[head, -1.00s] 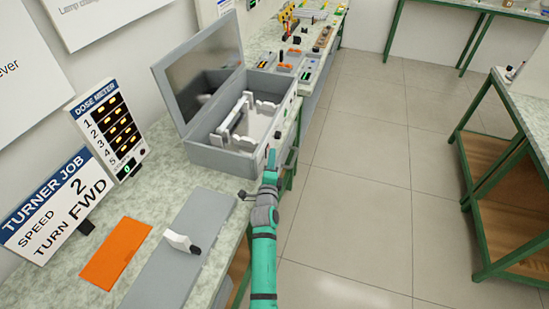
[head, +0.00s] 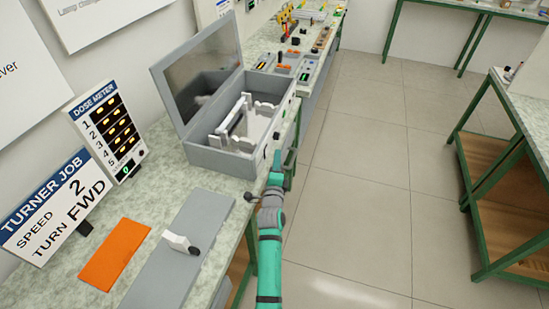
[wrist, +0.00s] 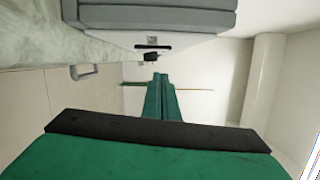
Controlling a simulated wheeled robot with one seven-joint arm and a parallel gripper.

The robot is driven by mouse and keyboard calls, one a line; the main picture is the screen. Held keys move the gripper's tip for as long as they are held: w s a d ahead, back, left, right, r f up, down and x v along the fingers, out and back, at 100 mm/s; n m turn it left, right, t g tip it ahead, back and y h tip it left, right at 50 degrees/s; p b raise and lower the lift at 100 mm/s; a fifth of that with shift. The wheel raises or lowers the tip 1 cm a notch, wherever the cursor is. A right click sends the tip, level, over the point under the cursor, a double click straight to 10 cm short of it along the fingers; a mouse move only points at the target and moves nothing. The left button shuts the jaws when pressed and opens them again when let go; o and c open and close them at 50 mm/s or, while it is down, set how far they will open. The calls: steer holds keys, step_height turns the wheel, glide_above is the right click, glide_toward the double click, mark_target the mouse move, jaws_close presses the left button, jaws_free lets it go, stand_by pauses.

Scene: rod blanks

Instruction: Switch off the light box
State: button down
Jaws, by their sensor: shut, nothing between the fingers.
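The light box (head: 222,160) is a grey box on the bench with its lid (head: 200,75) raised. White notched supports (head: 240,121) stand inside it. Its front face also shows in the wrist view (wrist: 150,41), with a dark slot and a small black switch-like part (wrist: 152,57). My gripper (head: 278,157) is at the box's front right side; its fingers (wrist: 160,76) are shut and empty, with tips close to the black part. I cannot tell whether they touch it. My arm partly hides the front face in the head view.
A dose meter (head: 110,130) with lit rows and a turner job sign (head: 50,205) stand left. An orange mat (head: 112,258) and a grey plate (head: 165,275) with a white piece (head: 176,240) lie in front. Floor (head: 350,220) to the right is clear.

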steer(key=s, duration=1)
steer(key=shift+s+d+r, duration=0.15)
steer(key=shift+d+r, duration=0.1)
steer(key=shift+d, duration=0.1)
steer(key=shift+s+f, duration=0.1)
steer(key=s+d+f+n+g+y, duration=0.1)
steer(key=s+f+n, duration=0.35)
steer(key=s, duration=0.75)
steer(key=s+d+f+n, duration=0.1)
steer(key=s+f+n, duration=0.4)
steer(key=s, duration=0.8)
steer(key=s+r+n+g, duration=0.1)
steer(key=s+r+n, duration=0.3)
steer(key=s, duration=0.7)
steer(key=s+a+r+n, duration=0.1)
steer(key=s+r+n, duration=0.3)
steer(key=s, duration=0.8)
steer(key=shift+r+n+g, duration=0.35)
steer(key=shift+n+g, duration=0.05)
steer(key=shift+n, duration=0.75)
